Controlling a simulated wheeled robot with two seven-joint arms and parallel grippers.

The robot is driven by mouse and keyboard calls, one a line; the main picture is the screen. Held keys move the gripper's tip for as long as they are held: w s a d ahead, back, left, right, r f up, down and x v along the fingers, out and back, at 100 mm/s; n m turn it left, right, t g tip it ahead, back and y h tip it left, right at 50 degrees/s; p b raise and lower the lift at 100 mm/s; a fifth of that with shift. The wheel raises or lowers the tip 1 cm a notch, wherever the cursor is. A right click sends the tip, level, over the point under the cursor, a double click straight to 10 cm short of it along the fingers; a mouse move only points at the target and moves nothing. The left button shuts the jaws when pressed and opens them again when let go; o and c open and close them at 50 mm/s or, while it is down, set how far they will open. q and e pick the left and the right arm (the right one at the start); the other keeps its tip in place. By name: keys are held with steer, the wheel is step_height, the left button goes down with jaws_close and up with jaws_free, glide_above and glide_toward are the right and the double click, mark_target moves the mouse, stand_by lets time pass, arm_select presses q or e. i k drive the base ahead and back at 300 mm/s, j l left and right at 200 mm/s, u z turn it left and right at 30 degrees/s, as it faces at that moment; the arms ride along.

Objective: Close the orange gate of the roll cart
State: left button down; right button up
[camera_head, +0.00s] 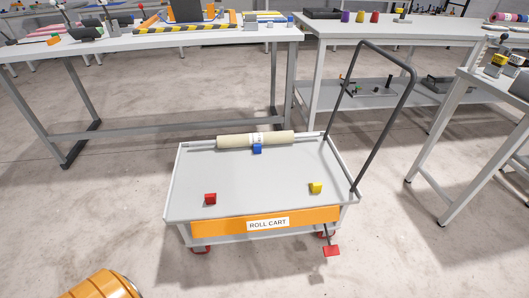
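The roll cart (255,181) stands on the floor in the middle of the head view, with a grey deck and a dark push handle (385,125) on its right. The orange gate (222,224) runs along the cart's near side, its face toward me, with a white ROLL CART label (268,223). It shows at or below the deck's near edge; I see no part of it standing above the deck. Its hinge and latch cannot be made out. Neither of my grippers is in view.
On the deck lie a beige roll (230,141), a blue block (257,149), a red block (210,199) and a yellow block (316,188). A red pedal (332,251) sticks out low in front. Tables stand behind and right. The floor in front is mostly clear.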

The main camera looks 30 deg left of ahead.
mark_target(262, 223)
steer(key=i+l+u, duration=0.45)
steer(key=l, duration=0.3)
steer(key=i+l+u, duration=0.15)
steer(key=l+u, duration=0.3)
steer(key=l, duration=0.3)
steer(key=i+l+u, duration=0.1)
steer(key=l+u, duration=0.4)
steer(key=l, duration=0.4)
steer(key=l+u, duration=0.45)
steer(key=l, duration=0.4)
steer(key=k, duration=0.05)
